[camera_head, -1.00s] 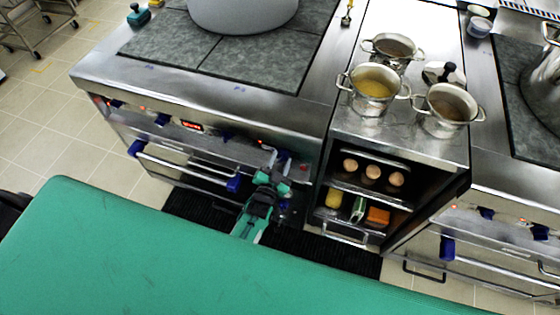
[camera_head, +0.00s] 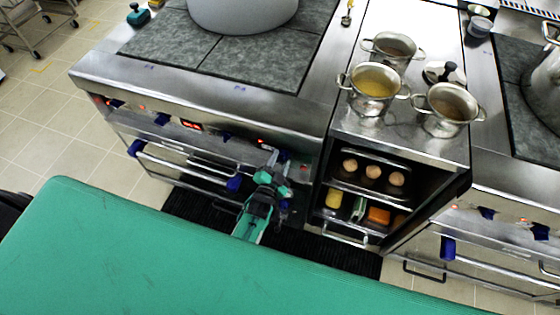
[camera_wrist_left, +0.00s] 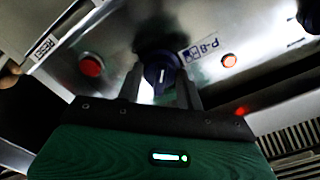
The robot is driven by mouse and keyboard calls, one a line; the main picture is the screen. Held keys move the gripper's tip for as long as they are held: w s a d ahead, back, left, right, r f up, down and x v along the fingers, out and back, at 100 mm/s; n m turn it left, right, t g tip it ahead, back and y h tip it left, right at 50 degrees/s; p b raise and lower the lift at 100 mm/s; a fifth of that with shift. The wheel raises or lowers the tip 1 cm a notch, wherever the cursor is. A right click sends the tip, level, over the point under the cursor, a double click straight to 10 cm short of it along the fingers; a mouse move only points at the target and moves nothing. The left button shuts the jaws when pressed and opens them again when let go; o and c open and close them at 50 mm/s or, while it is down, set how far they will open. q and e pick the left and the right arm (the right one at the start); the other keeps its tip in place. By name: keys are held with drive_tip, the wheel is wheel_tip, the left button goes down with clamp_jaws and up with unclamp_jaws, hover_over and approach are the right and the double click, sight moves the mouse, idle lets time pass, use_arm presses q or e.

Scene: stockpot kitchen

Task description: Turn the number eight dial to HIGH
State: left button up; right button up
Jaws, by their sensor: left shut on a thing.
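The number eight dial (camera_wrist_left: 161,72) is a dark blue knob on the steel front panel of the left stove, next to a tilted label (camera_wrist_left: 203,46) that reads P-8. A pale pointer line on the dial runs almost upright in the left wrist view. My left gripper (camera_wrist_left: 158,86) is shut on the dial, one finger on each side. In the head view the left gripper (camera_head: 276,160) reaches the right end of the stove's front panel, and its own wrist hides the dial. No HIGH mark is readable. My right gripper is out of view.
A red button (camera_wrist_left: 90,65) and a red light (camera_wrist_left: 229,60) flank the dial. Below the panel is an oven handle (camera_head: 185,165). To the right stands an open shelf cabinet (camera_head: 420,165) with several small pots on top. A large stockpot (camera_head: 243,14) stands on the stove.

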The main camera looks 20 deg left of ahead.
use_arm(q)
drive_tip(key=o, duration=1)
drive_tip(key=shift+s, duration=0.4)
drive_tip(key=s+b, duration=0.1)
drive_tip(key=s, duration=1.2)
drive_tip(key=shift+a, duration=0.2)
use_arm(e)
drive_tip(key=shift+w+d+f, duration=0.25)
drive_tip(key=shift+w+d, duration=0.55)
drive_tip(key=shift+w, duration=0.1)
